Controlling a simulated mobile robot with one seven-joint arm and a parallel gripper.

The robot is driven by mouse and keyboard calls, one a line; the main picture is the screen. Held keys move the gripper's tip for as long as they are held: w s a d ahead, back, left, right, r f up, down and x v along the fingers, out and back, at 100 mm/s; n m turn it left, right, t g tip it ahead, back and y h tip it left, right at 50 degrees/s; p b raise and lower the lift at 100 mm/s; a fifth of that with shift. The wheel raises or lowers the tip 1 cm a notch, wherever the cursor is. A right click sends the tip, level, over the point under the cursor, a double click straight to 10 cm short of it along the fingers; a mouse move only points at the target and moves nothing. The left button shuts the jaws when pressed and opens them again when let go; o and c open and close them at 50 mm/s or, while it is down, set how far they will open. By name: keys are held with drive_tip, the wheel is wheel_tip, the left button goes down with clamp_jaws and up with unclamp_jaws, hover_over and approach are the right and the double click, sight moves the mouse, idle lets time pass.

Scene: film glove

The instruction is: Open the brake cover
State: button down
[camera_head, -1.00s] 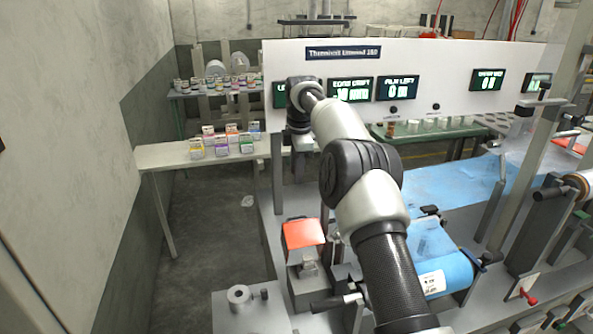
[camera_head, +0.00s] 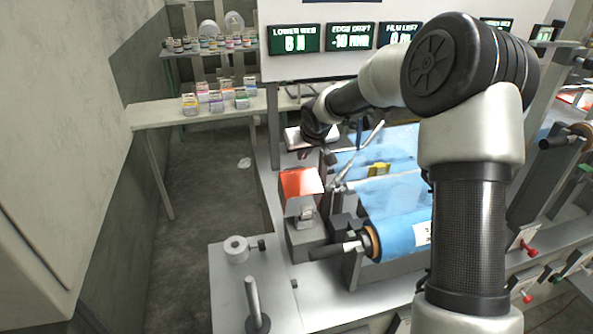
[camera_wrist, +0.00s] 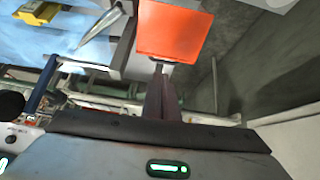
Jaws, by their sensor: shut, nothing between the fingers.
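The brake cover, which I take to be the orange-red plate (camera_head: 299,182), sits on a grey block at the left end of the machine, in front of my gripper in the head view. It fills the top middle of the wrist view (camera_wrist: 174,28), lying flat-faced toward the camera. My gripper (camera_wrist: 160,76) shows its dark fingers shut and empty, pointing at the cover's lower edge in that view. In the head view my gripper (camera_head: 303,153) is just behind the cover. I cannot tell whether the fingertips touch it.
A blue film roll (camera_head: 400,222) with a black handle lies right of the cover. A white roll (camera_head: 236,248) and an upright post (camera_head: 254,305) stand on the grey bench in front. A side table (camera_head: 165,112) carries small boxes. A yellow object (camera_head: 378,169) lies on blue film.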

sight(294, 168)
drive_tip(key=shift+s+a+f, duration=0.15)
drive_tip(key=shift+s+f, duration=0.05)
drive_tip(key=shift+w+a+f+m, duration=0.1)
drive_tip(key=shift+f+m, duration=0.1)
drive_tip(key=shift+m, duration=0.1)
drive_tip(key=x, duration=0.9)
drive_tip(key=shift+w+f, duration=0.15)
drive_tip(key=shift+w, duration=0.05)
drive_tip(key=shift+w+a+f+b, duration=0.15)
drive_tip(key=shift+w+f+b, duration=0.25)
drive_tip(key=shift+w, duration=0.25)
drive_tip(key=shift+w+a+f+b, duration=0.15)
drive_tip(key=shift+w+f+b, duration=0.2)
drive_tip(key=shift+w, duration=0.3)
drive_tip(key=shift+r, duration=0.1)
